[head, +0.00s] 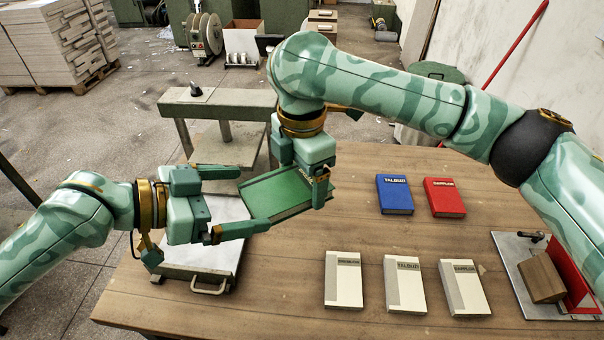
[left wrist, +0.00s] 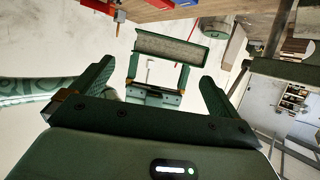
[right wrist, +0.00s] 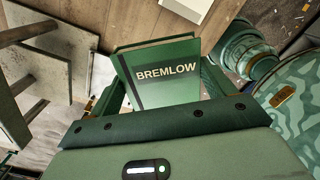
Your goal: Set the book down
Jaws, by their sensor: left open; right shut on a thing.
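A green book labelled BREMLOW (head: 283,196) is held above the table, tilted, near its left end. It also shows in the right wrist view (right wrist: 165,70), with its lettered face to the camera, and as a thin slab in the left wrist view (left wrist: 168,47). My right gripper (head: 314,186) is shut on the book's right end. My left gripper (head: 248,200) is open, its fingers reaching toward the book's left end. In the left wrist view the book stands beyond the open fingertips.
A blue book (head: 394,194) and a red book (head: 444,197) lie on the wooden table (head: 350,235). Three pale labelled blocks (head: 343,279) lie in a front row. A metal plate (head: 535,255) with a wooden block and red piece is at right. A grey press (head: 218,105) stands behind.

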